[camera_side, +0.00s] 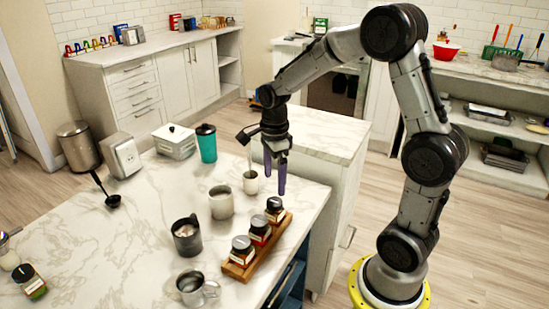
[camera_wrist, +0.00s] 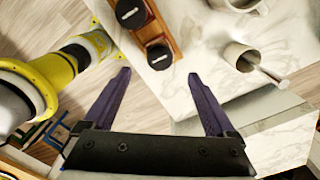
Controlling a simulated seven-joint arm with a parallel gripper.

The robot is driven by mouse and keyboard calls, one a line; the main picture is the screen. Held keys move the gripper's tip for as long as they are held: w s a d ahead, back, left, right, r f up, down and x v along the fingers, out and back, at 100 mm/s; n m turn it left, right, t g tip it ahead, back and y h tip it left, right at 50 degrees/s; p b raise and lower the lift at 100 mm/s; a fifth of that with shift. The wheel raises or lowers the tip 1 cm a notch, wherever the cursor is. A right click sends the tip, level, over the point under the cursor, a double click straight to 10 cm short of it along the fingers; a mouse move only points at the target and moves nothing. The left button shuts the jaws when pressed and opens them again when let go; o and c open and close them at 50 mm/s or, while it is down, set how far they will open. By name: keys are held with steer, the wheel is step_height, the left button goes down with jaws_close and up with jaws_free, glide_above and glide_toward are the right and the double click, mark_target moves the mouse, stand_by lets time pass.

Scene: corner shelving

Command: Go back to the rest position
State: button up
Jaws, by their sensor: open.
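My gripper (camera_side: 275,182) hangs from my arm above the right part of the marble counter, fingers pointing down. Its two purple fingers are apart with nothing between them, and in the wrist view my gripper (camera_wrist: 160,95) also shows open and empty. A wooden rack (camera_side: 262,250) with several dark-lidded jars stands on the counter, below and in front of the fingers. In the wrist view the rack (camera_wrist: 168,32) lies just beyond the fingertips.
A small jar (camera_side: 30,283) sits at the left. The air above my gripper looks clear.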

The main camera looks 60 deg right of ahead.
steer(key=s+a+r+n+t, duration=0.2)
steer(key=s+a+r, duration=0.1)
steer(key=r, duration=0.4)
steer(key=s+a+r+n+t, duration=0.1)
steer(key=s+a+r+n, duration=0.2)
steer(key=r, duration=0.5)
steer(key=s+a+f+n+t, duration=0.1)
steer(key=s+n, duration=0.4)
steer(key=n, duration=0.5)
steer(key=s+a+f+n+t, duration=0.1)
steer(key=s+a+f+n, duration=0.1)
steer(key=s+n, duration=0.4)
steer(key=a+n, duration=0.1)
steer(key=n, duration=0.3)
steer(key=shift+f+t, duration=0.3)
steer(key=shift+f, duration=0.1)
